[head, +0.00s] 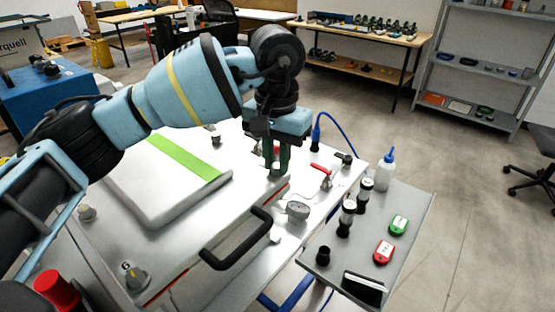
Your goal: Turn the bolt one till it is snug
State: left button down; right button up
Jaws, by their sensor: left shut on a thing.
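My left gripper (277,165) reaches in from the left and points straight down at the top of the white analyser (120,205). Its fingers are closed near the right edge of the top panel, beside the white lid with the green stripe (184,157). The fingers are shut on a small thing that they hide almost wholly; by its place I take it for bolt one. I cannot see its head or how far in it sits. My right gripper is not in view.
A black handle (237,240) stands out at the analyser's front. A red-levered valve (322,171) and a round gauge (297,210) sit right of the gripper. A grey side tray (412,225) holds a white bottle (385,170), dark-capped vials, and green and red pieces.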

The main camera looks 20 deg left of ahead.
aim_at(277, 166)
pick_arm(q)
jog(key=shift+m, duration=0.9)
jog(key=shift+r, duration=0.1)
jog(key=c, duration=1.3)
grip_release()
notch_tip(277, 166, up, 8)
jog(key=shift+f+b, duration=0.15)
jog(key=shift+b, duration=0.2)
